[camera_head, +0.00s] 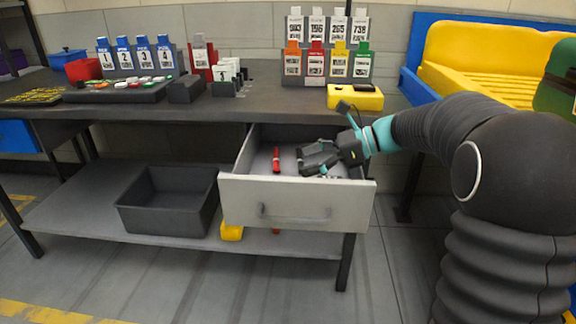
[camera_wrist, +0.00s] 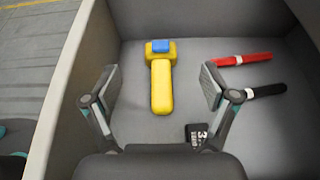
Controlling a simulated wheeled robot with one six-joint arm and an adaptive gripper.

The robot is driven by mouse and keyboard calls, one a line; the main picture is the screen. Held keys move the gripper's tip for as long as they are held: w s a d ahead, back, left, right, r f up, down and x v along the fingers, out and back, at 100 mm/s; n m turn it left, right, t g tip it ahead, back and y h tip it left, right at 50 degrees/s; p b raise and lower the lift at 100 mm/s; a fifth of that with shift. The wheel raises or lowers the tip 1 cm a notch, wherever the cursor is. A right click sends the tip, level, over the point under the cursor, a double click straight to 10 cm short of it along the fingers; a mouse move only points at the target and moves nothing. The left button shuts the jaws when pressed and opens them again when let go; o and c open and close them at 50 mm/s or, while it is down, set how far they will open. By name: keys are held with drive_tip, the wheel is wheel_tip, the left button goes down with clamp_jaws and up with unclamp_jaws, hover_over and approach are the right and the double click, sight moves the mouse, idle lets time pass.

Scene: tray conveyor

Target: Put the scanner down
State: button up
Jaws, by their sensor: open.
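The scanner (camera_wrist: 161,84), yellow with a blue block at one end, lies on the floor of the open drawer (camera_head: 295,201) in the wrist view. In that view my gripper (camera_wrist: 160,86) is open, with one finger to each side of the scanner and gaps between. In the head view my gripper (camera_head: 308,159) reaches into the drawer from the right. The scanner is hidden there behind the drawer front and my gripper.
The drawer also holds a red marker-like item (camera_wrist: 242,60), a black one (camera_wrist: 266,90) and a small black label block (camera_wrist: 197,134). A yellow box (camera_head: 355,98) stands on the bench above. An empty dark bin (camera_head: 168,211) sits on the lower shelf.

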drive_tip(key=shift+v, duration=1.25)
